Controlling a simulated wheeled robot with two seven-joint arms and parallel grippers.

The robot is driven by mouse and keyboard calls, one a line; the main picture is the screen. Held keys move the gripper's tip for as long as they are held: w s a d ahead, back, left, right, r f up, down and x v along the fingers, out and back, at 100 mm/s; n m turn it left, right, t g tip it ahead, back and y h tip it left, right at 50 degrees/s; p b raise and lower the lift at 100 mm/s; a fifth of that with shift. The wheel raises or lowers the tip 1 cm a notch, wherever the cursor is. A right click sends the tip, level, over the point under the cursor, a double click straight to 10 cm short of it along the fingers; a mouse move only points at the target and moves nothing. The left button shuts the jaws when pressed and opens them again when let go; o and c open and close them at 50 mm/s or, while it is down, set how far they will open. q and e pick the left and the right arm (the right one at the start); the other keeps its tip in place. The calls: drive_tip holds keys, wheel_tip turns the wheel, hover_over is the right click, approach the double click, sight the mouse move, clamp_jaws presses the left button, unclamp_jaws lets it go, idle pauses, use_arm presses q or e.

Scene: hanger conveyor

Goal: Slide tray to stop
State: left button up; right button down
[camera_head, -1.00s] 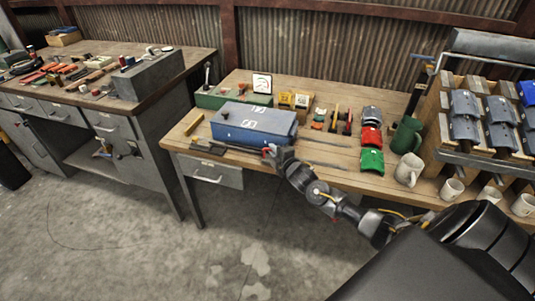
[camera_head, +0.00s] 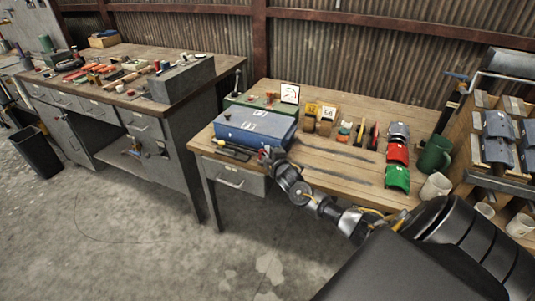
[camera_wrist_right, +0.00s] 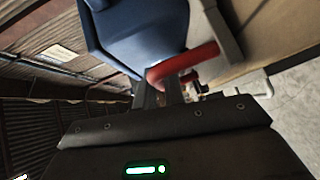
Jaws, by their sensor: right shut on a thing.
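The blue tray (camera_head: 256,127), a box-like block with pale markings on top, sits at the left end of the wooden workbench. Dark rails (camera_head: 345,152) show bare to its right. My right gripper (camera_head: 267,154) is at the tray's front right corner. In the right wrist view, my right gripper (camera_wrist_right: 160,92) is shut on the tray's red handle (camera_wrist_right: 182,66), with the blue body (camera_wrist_right: 140,35) just beyond. A dark bracket (camera_head: 232,151) lies in front of the tray. No stop can be made out at the tray's left end. My left gripper is not in view.
A green case (camera_head: 262,103) and a white card (camera_head: 290,93) stand behind the tray. Red (camera_head: 398,153) and green (camera_head: 397,178) curved pieces, mugs and a rack are at the right. A second bench (camera_head: 120,75) stands at the left.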

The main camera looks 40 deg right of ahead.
drive_tip(key=shift+r, duration=0.1)
drive_tip(key=c, duration=1.5)
unclamp_jaws()
drive_tip(key=shift+w+a, duration=0.1)
drive_tip(key=shift+w, duration=0.15)
drive_tip(key=shift+s, duration=0.1)
drive_tip(key=shift+s, duration=0.15)
drive_tip(key=v, duration=1)
drive_tip(key=shift+s, duration=0.2)
drive_tip(key=shift+a, duration=0.1)
